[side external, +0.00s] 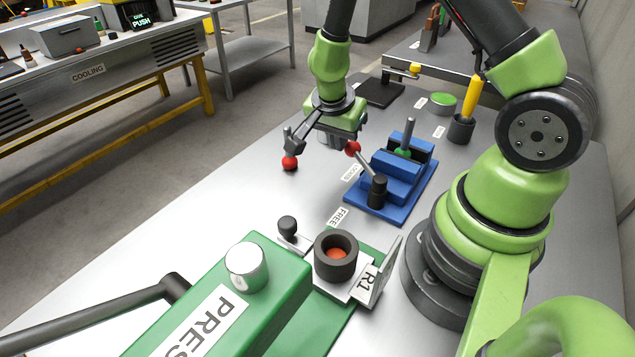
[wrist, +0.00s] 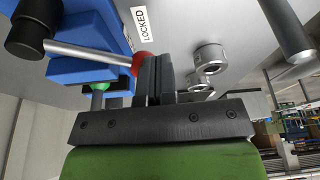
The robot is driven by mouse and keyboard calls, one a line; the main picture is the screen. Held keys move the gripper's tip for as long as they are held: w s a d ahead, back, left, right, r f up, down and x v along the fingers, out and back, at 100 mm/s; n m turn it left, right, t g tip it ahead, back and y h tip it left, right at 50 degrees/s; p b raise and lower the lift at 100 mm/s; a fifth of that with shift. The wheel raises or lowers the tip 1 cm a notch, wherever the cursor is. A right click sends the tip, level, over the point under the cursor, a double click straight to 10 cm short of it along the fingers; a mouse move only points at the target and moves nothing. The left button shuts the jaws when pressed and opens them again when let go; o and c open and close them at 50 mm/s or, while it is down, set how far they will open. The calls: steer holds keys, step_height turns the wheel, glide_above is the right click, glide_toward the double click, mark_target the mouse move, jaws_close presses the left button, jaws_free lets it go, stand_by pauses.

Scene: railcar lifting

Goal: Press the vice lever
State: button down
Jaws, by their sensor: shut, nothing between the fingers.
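The blue vice (side external: 408,172) stands on the metal bench, and part of it shows at the left of the wrist view (wrist: 82,70). Its lever (side external: 365,165) is a silver rod running from a black hub to a red ball. In the wrist view the lever (wrist: 88,53) runs from the black hub at upper left to the red ball beside my fingers. My gripper (wrist: 154,68) is shut and empty, with its fingers right next to the red ball; I cannot tell whether they touch. In the side view the fingers are mostly hidden under my wrist.
A LOCKED label (wrist: 140,24) and a FREE label (side external: 338,216) lie on the bench near the lever. A grey part with another red ball (side external: 290,163) is left of my gripper. A green press (side external: 225,300) and a dark cup (side external: 336,258) stand in front.

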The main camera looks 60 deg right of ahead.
steer(key=shift+r, duration=0.1)
steer(key=w+v, duration=0.2)
steer(key=v, duration=0.7)
steer(key=shift+r, duration=0.4)
steer(key=shift+d, duration=0.15)
steer(key=w+a+r+n+t+y, duration=0.1)
steer(key=w+a+r+n+t, duration=0.1)
steer(key=r+t, duration=0.45)
steer(key=w+a+r+n+t, duration=0.2)
steer(key=r+t, duration=0.2)
steer(key=r, duration=0.5)
steer(key=s+a+r+n+y, duration=0.4)
steer(key=s+a+n+y, duration=0.1)
steer(key=a, duration=0.1)
steer(key=s+f+n+g, duration=0.1)
steer(key=s+f+n, duration=0.1)
steer(key=s, duration=0.5)
steer(key=s+f+n+g, duration=0.2)
steer(key=s, duration=0.5)
steer(key=shift+f+h, duration=0.3)
steer(key=shift+f, duration=0.05)
